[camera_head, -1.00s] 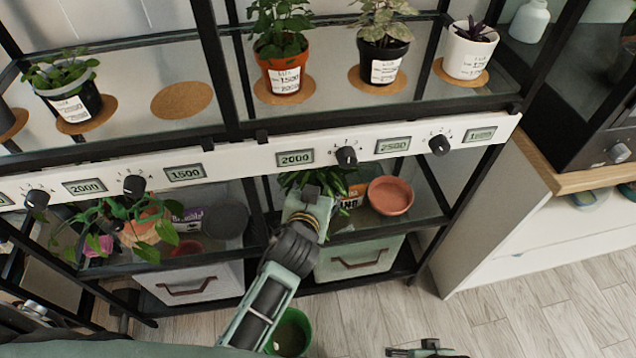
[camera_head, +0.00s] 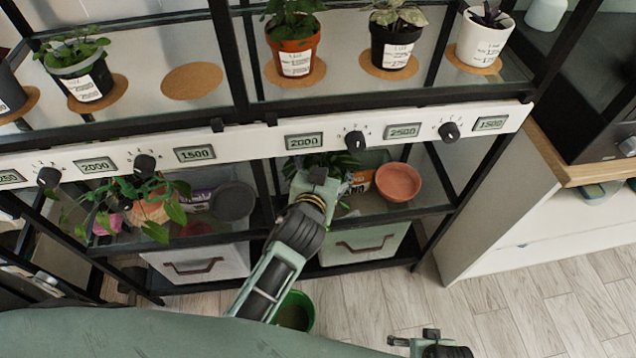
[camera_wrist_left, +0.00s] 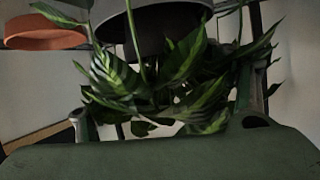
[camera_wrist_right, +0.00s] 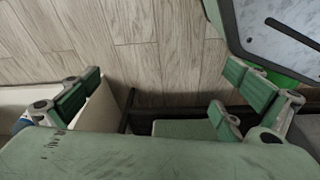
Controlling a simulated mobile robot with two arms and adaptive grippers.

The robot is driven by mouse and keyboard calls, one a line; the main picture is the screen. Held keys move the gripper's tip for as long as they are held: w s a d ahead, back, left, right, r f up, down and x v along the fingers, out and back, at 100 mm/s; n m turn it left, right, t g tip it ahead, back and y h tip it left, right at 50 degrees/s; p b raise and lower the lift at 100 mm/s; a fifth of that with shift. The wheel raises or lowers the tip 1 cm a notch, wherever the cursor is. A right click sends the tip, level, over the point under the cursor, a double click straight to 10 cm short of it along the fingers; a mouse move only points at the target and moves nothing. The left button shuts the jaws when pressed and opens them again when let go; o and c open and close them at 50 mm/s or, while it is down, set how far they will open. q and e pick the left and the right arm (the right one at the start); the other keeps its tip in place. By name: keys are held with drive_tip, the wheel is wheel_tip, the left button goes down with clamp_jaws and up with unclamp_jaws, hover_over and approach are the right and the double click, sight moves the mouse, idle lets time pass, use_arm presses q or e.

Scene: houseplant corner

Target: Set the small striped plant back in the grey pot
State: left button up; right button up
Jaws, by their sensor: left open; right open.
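The small striped plant (camera_head: 335,160) is on the lower shelf, mostly hidden behind my left gripper (camera_head: 318,178) in the head view. In the left wrist view its light-striped green leaves (camera_wrist_left: 190,85) spread between the open fingers. A dark grey pot (camera_wrist_left: 165,18) shows at the top of that view, partly covered by leaves. I cannot tell whether the plant sits in it. My left gripper is open around the foliage; whether it touches is unclear. My right gripper (camera_wrist_right: 155,100) is open and empty above the floor; it also shows low in the head view (camera_head: 425,340).
A terracotta saucer (camera_head: 398,182) lies right of the plant. A dark round dish (camera_head: 233,200) and a trailing plant (camera_head: 150,205) stand left on the lower shelf. Potted plants line the upper shelf above the white dial rail (camera_head: 270,139). A green bucket (camera_head: 297,312) stands on the floor.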

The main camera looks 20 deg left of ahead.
use_arm(q)
drive_tip(key=p+v, duration=0.1)
drive_tip(key=v, duration=1.1)
drive_tip(key=shift+r, duration=0.15)
use_arm(e)
drive_tip(key=s+f, duration=0.2)
drive_tip(key=f, duration=0.2)
drive_tip(key=shift+s+f, duration=0.25)
drive_tip(key=shift+s, duration=0.15)
